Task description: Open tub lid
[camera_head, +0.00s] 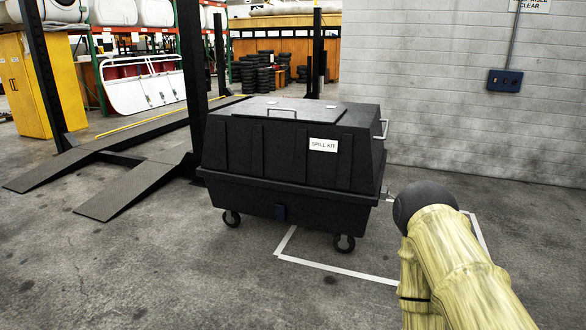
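A black wheeled tub (270,202) stands on the concrete floor in the middle of the head view. A white label on its front reads "SPILL KIT". Its lid (290,108) lies flat and closed on top, with a thin metal handle (281,111) near the lid's front edge. A second pale handle (384,129) is on the tub's right end. My arm shows at the lower right, beside and in front of the tub, apart from the lid. My gripper's fingers are not in the picture.
White floor lines (335,268) run beside and in front of the tub. Black lift ramps (140,187) and posts stand close on the left. A grey block wall (465,85) is behind on the right. The floor in front is clear.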

